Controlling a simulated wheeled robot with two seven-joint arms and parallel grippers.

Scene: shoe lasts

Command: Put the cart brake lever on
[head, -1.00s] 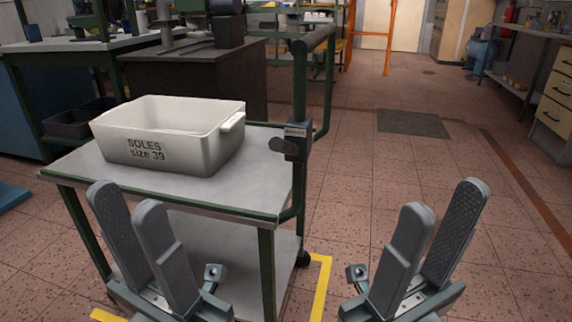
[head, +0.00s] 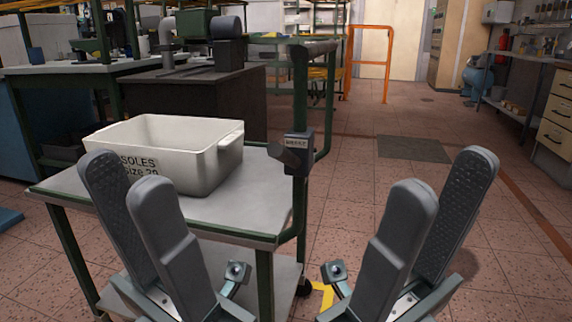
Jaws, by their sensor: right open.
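The brake lever is a dark cylindrical handle (head: 288,157) on a dark block labelled BRAKE (head: 299,143), fixed to the right green post of the cart (head: 258,210). The handle sticks out to the left and toward me; whether it is on or off I cannot tell. My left gripper (head: 124,180) is open and empty, in front of the cart's left part and the white box. My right gripper (head: 444,180) is open and empty over the floor, to the right of the lever. Neither gripper touches the lever.
A white box (head: 215,168) marked SOLES stands on the cart's top shelf, partly hidden by my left gripper. A dark cabinet (head: 195,105) stands behind the cart. Yellow floor tape (head: 323,298) shows near the cart's wheel.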

